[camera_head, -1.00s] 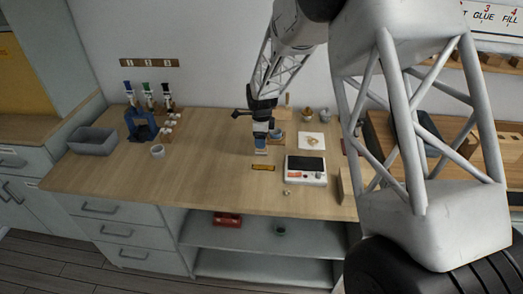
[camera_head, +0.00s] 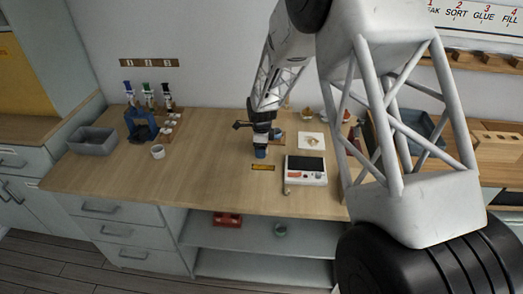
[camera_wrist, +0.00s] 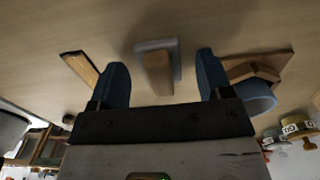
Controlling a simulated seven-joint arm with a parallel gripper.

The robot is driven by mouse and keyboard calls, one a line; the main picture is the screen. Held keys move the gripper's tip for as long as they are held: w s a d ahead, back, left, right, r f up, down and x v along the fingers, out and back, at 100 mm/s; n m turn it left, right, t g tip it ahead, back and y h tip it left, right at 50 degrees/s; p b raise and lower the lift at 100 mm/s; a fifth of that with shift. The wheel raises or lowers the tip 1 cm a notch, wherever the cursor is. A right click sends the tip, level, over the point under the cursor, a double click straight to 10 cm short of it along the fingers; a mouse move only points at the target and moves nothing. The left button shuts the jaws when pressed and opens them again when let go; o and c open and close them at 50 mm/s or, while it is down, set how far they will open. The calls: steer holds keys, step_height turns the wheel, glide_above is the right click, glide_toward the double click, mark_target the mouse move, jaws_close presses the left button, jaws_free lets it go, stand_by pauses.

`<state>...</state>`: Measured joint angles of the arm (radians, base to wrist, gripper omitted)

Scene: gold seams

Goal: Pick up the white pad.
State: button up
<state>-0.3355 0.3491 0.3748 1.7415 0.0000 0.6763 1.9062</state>
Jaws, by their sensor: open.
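The white pad (camera_wrist: 172,44) shows in the wrist view as a pale grey-white slab with a wooden block (camera_wrist: 157,74) on it, like a handle. It rests on the wooden table top. My gripper (camera_wrist: 160,60) is open, with its blue fingers on either side of the pad and block and visible gaps on both sides. In the head view my gripper (camera_head: 261,153) is low over the middle of the table and hides the pad. I cannot tell how far the fingertips are above the table.
An orange-yellow strip (camera_head: 263,168) lies just in front of my gripper. A white device with a dark screen (camera_head: 305,165) and a white square sheet (camera_head: 311,141) are to the right. A blue ring-like thing (camera_wrist: 258,99) is close to the right finger. The table's left middle is mostly clear.

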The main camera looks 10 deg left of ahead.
stand_by(0.3)
steer(key=c, duration=1)
steer(key=shift+r, duration=0.15)
steer(key=shift+r, duration=0.5)
steer(key=shift+s+d+r, duration=0.1)
steer(key=shift+s+r, duration=0.05)
steer(key=shift+r, duration=0.45)
steer(key=shift+s+r, duration=0.15)
steer(key=shift+r, duration=0.45)
steer(key=s+d, duration=0.1)
steer(key=s, duration=0.4)
steer(key=s+d+r, duration=0.1)
steer(key=s+d, duration=0.1)
steer(key=s, duration=0.2)
steer(key=s+d, duration=0.2)
steer(key=s, duration=0.3)
steer(key=shift+s+r, duration=0.15)
steer(key=shift+s, duration=0.15)
